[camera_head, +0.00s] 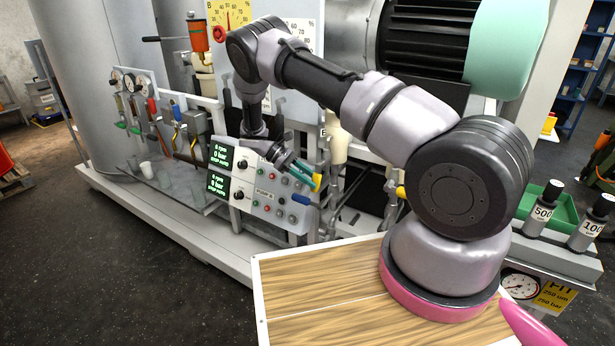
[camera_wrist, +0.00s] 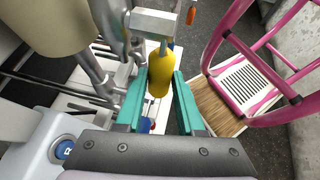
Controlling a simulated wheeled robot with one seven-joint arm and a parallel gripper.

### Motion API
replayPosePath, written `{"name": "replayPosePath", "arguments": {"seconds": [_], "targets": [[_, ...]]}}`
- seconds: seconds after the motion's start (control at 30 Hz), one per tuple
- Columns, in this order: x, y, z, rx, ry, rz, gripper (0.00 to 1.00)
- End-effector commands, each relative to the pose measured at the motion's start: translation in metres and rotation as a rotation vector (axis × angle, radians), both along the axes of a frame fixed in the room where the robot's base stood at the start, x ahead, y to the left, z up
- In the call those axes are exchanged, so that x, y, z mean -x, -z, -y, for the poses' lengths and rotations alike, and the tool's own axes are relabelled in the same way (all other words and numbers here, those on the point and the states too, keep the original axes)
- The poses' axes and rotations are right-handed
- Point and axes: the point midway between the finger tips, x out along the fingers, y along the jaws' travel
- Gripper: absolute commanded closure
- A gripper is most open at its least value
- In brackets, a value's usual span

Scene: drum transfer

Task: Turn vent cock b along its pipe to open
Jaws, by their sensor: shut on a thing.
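My gripper (camera_head: 314,182) is at the pipework to the right of the control panel. Its two teal fingers (camera_wrist: 162,96) are shut on a yellow handle (camera_wrist: 161,72), which lies between them in the wrist view. A bit of the yellow handle (camera_head: 318,180) shows at the fingertips in the head view. The handle is joined to grey metal pipework in the wrist view. I cannot read a letter that marks it as vent cock b. The fingers hide part of the handle and its pipe.
Another yellow handle (camera_head: 400,191) is to the right, beside my arm. The control panel (camera_head: 262,195) with green displays stands to the left. A cream cylinder (camera_head: 338,148) is close above. Dark floor lies open at left.

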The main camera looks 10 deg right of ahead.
Motion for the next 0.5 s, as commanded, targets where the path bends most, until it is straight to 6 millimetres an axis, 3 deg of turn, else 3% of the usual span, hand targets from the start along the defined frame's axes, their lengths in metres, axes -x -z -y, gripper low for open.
{"name": "replayPosePath", "arguments": {"seconds": [0.5], "targets": [[0.0072, 0.0045, 0.0072, 0.114, 0.001, -0.116, 1.0]]}}
